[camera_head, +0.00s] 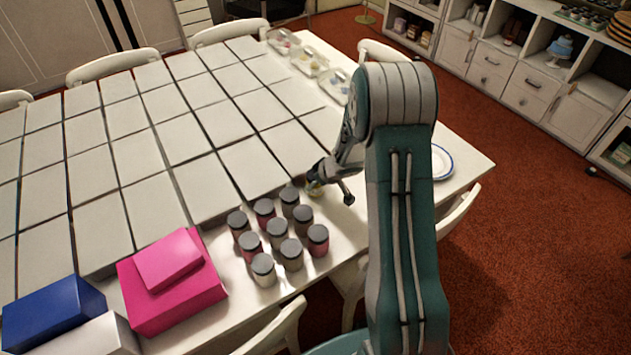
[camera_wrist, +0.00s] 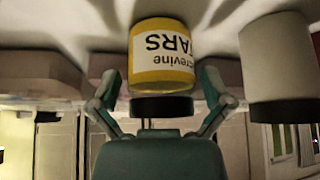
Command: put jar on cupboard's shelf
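A yellow jar (camera_wrist: 162,55) with a white label and dark lid is centred in the wrist view, which looks upside down. It stands upright on the white table. My gripper (camera_wrist: 160,90) is open, with one finger to each side of the jar and gaps showing between. In the head view my gripper (camera_head: 332,188) is low over the table, beside a group of jars, and mostly hides the yellow jar (camera_head: 315,189). The white cupboard (camera_head: 532,80) with open shelves and drawers stands at the back right.
Several dark-lidded jars (camera_head: 278,233) stand close by on the table; a pale one (camera_wrist: 275,70) is beside the yellow jar. Pink boxes (camera_head: 172,285) and a blue box (camera_head: 52,312) are at front left. Chairs surround the table. Red carpet (camera_head: 520,240) lies open towards the cupboard.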

